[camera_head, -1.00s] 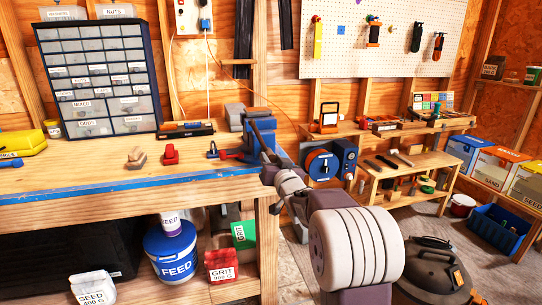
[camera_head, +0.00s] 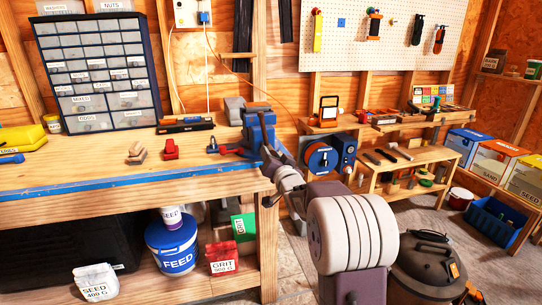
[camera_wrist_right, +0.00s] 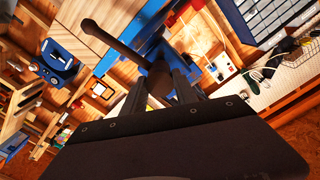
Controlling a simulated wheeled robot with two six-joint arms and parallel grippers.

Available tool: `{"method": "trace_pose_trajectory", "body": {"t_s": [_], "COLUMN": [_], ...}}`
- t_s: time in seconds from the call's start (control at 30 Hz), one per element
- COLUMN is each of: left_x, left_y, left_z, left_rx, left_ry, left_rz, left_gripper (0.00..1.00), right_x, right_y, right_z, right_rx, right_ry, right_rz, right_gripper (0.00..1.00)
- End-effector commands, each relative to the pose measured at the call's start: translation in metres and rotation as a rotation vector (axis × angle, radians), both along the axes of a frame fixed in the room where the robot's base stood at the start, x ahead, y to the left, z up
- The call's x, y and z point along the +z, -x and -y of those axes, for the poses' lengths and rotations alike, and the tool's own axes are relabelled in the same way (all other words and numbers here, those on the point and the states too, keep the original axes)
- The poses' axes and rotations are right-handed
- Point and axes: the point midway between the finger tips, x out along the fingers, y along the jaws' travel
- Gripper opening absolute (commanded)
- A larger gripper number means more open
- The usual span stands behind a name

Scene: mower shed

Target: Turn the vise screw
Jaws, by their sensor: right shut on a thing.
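The blue vise (camera_head: 258,130) is mounted at the right end of the workbench. It also shows as a blue body in the wrist view (camera_wrist_right: 135,42). A dark bar-shaped handle (camera_wrist_right: 118,46) with a rounded end crosses in front of the vise in the wrist view. My right gripper (camera_head: 268,158) is at the front of the vise. Its two dark fingers (camera_wrist_right: 168,86) are closed on the vise handle near the screw's end. The exact contact is partly hidden by the fingers. My left gripper is not in view.
The workbench (camera_head: 120,190) has a blue front edge. A red block-like item (camera_head: 171,150) and a drawer cabinet (camera_head: 98,75) stand left of the vise. A blue feed bucket (camera_head: 172,248) is below. A dark lidded drum (camera_head: 430,268) stands at right.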

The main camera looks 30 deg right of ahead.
Motion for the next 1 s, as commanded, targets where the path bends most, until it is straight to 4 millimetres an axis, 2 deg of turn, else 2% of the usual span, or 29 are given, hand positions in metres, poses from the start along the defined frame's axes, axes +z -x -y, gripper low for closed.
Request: {"method": "trace_pose_trajectory", "body": {"t_s": [0.97,1.0], "left_x": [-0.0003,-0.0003], "left_y": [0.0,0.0], "left_z": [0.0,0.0], "left_rx": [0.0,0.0], "left_ry": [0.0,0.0], "left_rz": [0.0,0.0], "left_gripper": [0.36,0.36], "right_x": [-0.0033,-0.0033], "right_y": [0.0002,0.0002], "right_z": [-0.0009,-0.0009], "right_rx": [0.002,0.002], "right_ry": [0.0,0.001], "right_rz": [-0.009,-0.009], "right_gripper": [0.0,0.37]}}
